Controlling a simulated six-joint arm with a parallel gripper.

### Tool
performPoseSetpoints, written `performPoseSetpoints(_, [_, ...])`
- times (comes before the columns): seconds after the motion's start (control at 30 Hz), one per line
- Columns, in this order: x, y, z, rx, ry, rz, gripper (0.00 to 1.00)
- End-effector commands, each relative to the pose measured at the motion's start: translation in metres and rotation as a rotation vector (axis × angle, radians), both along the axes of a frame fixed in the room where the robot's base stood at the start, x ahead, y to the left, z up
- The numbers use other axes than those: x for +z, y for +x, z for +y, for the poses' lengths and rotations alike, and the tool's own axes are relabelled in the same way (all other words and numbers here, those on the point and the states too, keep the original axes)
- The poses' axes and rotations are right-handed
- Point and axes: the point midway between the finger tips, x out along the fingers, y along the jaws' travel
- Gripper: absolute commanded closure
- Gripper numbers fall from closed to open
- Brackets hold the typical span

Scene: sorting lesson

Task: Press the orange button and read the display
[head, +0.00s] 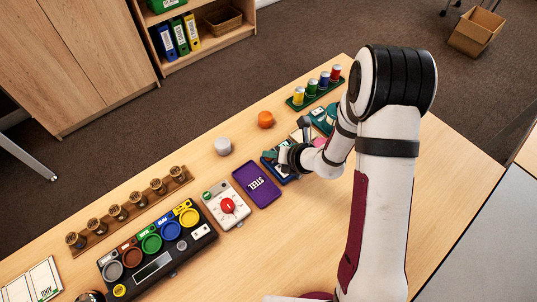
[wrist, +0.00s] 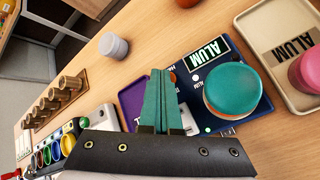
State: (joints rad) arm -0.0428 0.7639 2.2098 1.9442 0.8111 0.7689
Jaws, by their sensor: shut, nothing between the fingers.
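A dark blue device (wrist: 218,112) with a screen reading ALUM (wrist: 207,51) lies under my gripper in the wrist view. A teal disc (wrist: 233,86) rests on it, above an orange-and-white edge. A small orange spot (wrist: 173,77), perhaps the button, shows beside my fingertips; the fingers partly cover it, and I cannot tell whether they touch it. My gripper (wrist: 161,73) has its teal fingers shut together, empty, over the device's left side. In the head view, the wrist hides most of the blue device (head: 284,176).
A purple STEEL tray (head: 257,186), a white dial box (head: 226,205) and a black panel of coloured cups (head: 155,250) lie left of my gripper. An orange cylinder (head: 265,119) and a grey one (head: 223,146) stand behind. An ALUM tray (wrist: 297,80) holds a pink disc.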

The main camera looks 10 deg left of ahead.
Motion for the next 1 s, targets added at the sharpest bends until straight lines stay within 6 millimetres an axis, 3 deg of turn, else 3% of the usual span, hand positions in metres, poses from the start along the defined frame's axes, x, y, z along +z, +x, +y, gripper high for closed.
performPoseSetpoints(0.33, [0.002,0.0,0.0,0.001,0.0,0.001,1.0])
performPoseSetpoints(1.0, [0.027,0.0,0.0,0.001,0.0,-0.002,1.0])
